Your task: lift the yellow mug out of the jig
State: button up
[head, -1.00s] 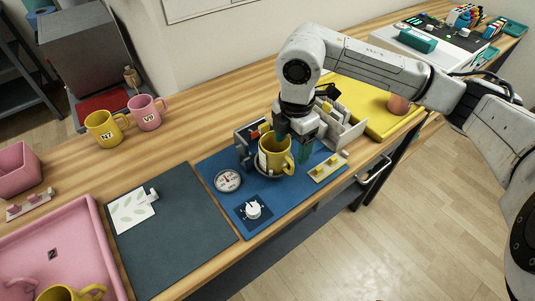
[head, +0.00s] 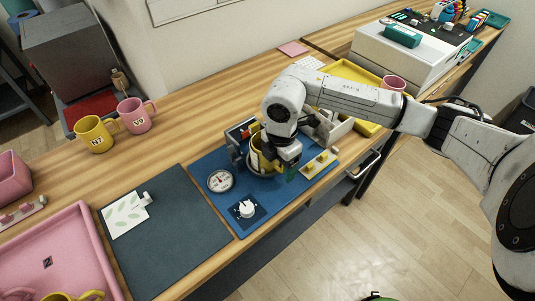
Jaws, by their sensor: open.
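The yellow mug (head: 254,160) stands in the jig on the blue mat (head: 205,167). My gripper (head: 284,170) is over the right side of the mug and covers much of it, including where its handle showed before. The jaws are open; their tips are mostly hidden, so I cannot tell whether they touch the mug. Dark jig parts (head: 235,138) stand behind and to the left of the mug.
A dial gauge (head: 220,181) and a white knob (head: 247,211) lie in front of the jig. A yellow mug marked N7 (head: 93,135) and a pink mug marked V9 (head: 136,117) stand at the back left. A pink tray (head: 75,232) is at the left.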

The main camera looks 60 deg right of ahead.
jog(key=c, duration=1.3)
jog(key=shift+c, duration=0.2)
jog(key=shift+r, duration=0.15)
